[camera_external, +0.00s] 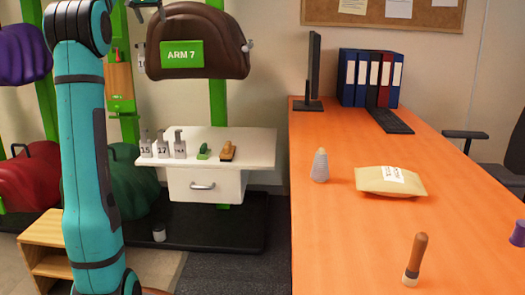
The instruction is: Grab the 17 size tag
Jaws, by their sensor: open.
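The 17 size tag (162,149) is a small pale tag with a dark top. It stands upright on the white shelf (245,146), in the middle of a row of three. The 15 tag (145,149) is on its left, and a third tag (180,149), whose number is too small to read, is on its right. My gripper (148,12) shows at the top edge, partly cut off by the frame. It is open and empty, well above the tags and apart from them.
A green item (203,152) and an orange-brown brush (228,151) lie right of the tags. An orange desk (345,240) fills the right. A wooden step (45,245) stands low left.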

